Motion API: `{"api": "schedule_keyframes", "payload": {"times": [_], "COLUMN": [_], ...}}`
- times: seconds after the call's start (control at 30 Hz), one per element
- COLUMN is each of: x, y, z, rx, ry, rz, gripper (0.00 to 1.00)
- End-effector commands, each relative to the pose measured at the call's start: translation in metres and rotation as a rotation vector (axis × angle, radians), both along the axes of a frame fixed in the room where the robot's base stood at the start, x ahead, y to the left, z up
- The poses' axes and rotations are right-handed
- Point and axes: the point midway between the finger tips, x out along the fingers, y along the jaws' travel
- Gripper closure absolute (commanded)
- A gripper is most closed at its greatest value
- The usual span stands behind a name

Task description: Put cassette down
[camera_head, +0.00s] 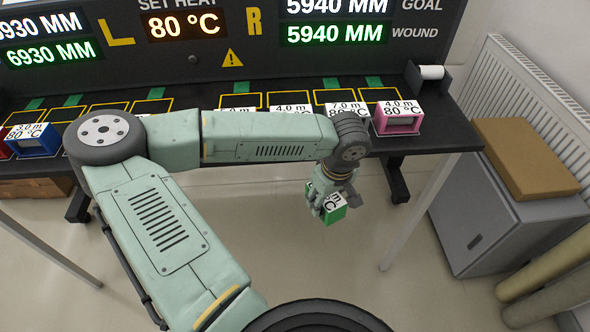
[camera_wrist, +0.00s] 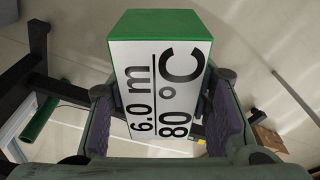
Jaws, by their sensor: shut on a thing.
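The cassette is a green box with a white face marked "6.0 m 80 °C" (camera_wrist: 160,75). In the head view the green cassette (camera_head: 335,214) hangs in the air in front of the table's front edge, above the floor. My gripper (camera_head: 325,199) is shut on it, with a finger on each side in the wrist view (camera_wrist: 160,120). The cassette is tilted in the head view. My arm hides part of the table's front row.
The black table (camera_head: 440,137) carries other cassettes, among them a pink one (camera_head: 398,118) at right and a blue one (camera_head: 36,143) at left. Yellow-outlined slots (camera_head: 150,106) lie behind. A grey cabinet with a cardboard box (camera_head: 525,155) stands at right.

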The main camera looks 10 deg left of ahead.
Motion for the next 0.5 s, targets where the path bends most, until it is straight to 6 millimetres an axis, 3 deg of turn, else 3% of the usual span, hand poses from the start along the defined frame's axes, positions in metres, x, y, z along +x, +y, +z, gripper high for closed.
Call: {"api": "schedule_keyframes", "payload": {"times": [0.03, 0.2, 0.5], "x": [0.005, 0.02, 0.039], "y": [-0.014, -0.046, -0.087], "z": [-0.021, -0.074, -0.144], "rx": [0.0, 0.0, 0.001], "ry": [0.003, 0.001, 0.001], "rz": [-0.093, -0.349, -0.682], "gripper": [0.92, 0.92, 0.92]}}
